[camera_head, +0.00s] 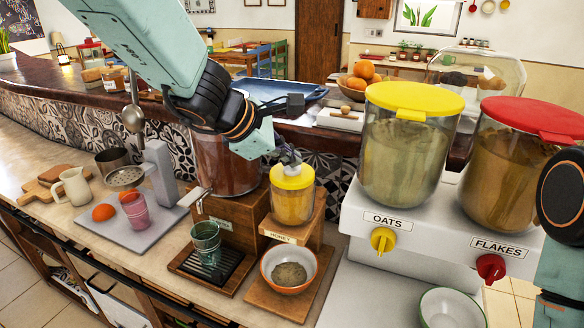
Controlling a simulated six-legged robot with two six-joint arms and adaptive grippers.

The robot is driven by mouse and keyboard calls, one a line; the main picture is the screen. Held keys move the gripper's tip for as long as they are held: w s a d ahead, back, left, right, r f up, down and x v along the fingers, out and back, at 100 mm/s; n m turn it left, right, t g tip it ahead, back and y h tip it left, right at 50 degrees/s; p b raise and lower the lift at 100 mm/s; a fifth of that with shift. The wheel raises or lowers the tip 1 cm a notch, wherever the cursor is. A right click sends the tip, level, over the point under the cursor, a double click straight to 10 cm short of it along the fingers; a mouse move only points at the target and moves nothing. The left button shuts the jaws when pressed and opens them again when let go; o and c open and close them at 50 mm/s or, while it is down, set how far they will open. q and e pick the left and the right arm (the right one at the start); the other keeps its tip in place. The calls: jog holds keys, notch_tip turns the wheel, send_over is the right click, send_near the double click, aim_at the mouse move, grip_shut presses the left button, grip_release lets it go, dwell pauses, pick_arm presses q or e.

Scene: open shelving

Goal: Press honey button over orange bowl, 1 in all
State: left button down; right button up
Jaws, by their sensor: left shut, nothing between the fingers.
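The honey dispenser (293,203) is a clear jar of amber honey with a yellow lid, on a wooden stand with a HONEY label (281,237). The orange bowl (268,272), orange outside and white inside, sits under it on a wooden board with grainy brown food in it. My left gripper (288,157) is shut and empty, pointing down at the top of the honey lid. Its tip is at or just above the honey button, which it mostly hides; I cannot tell whether they touch. My right arm shows at the right edge, but its gripper is out of view.
Oats (405,150) and flakes (510,165) dispensers stand on a white unit at the right. A green-rimmed bowl (450,308) is below them. A wooden-based dispenser (225,165) with a glass (207,240) stands left of the honey. A juicer (160,172) is further left.

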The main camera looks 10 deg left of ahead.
aim_at(289, 169)
pick_arm(q)
jog(key=shift+f+b, duration=0.4)
jog(key=shift+f, duration=0.05)
dwell(0.4)
dwell(0.3)
jog(key=shift+r+p, duration=0.95)
jog(key=shift+r, duration=0.2)
jog(key=shift+r+p, duration=0.55)
jog(key=shift+r, duration=0.05)
notch_tip(289, 169, up, 4)
jog(key=p, duration=0.3)
jog(key=shift+f, duration=0.1)
